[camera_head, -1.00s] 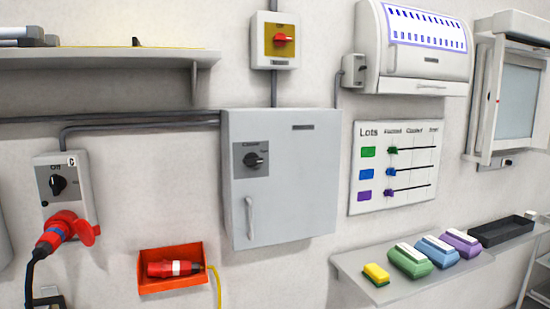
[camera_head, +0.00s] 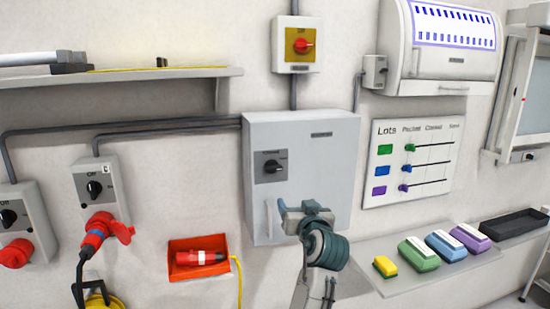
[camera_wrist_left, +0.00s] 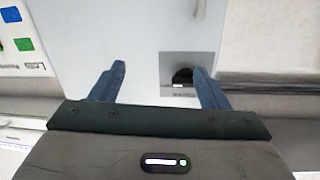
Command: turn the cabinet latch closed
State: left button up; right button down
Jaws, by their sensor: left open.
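The grey cabinet (camera_head: 330,150) hangs on the wall at the centre of the head view. Its latch (camera_head: 273,167) is a black knob on a dark plate on the door. The knob lies roughly horizontal, and its small lettering is too blurred to read. My left gripper (camera_head: 304,208) is open and empty, below and right of the latch, in front of the door's lower part. In the left wrist view the open fingers (camera_wrist_left: 159,70) point at the cabinet door (camera_wrist_left: 110,35), and the latch (camera_wrist_left: 182,76) shows beside one finger, partly hidden. My right gripper is out of view.
A red-yellow switch (camera_head: 300,46) is above the cabinet. A red plug (camera_head: 98,232) and an orange holder (camera_head: 197,270) are at left. A shelf (camera_head: 400,277) with coloured blocks is at right.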

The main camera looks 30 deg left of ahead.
pick_arm(q)
jog(key=n+y, duration=0.1)
jog(key=n, duration=0.1)
send_near(274, 169)
jog(key=d, duration=0.1)
jog(key=shift+g, duration=0.4)
jog(key=p+x, duration=0.2)
jog(key=x, duration=0.1)
jog(key=p+x, duration=0.2)
jog(key=x, duration=0.1)
jog(key=r+p+x, duration=0.1)
jog(key=p+x, duration=0.1)
jog(key=x, duration=0.1)
jog(key=shift+a+f, duration=0.1)
jog(key=shift+a, duration=0.2)
jog(key=shift+w+a+f, duration=0.1)
jog(key=shift+w+a, duration=0.1)
jog(key=shift+w, duration=0.1)
jog(key=shift+c, duration=0.2)
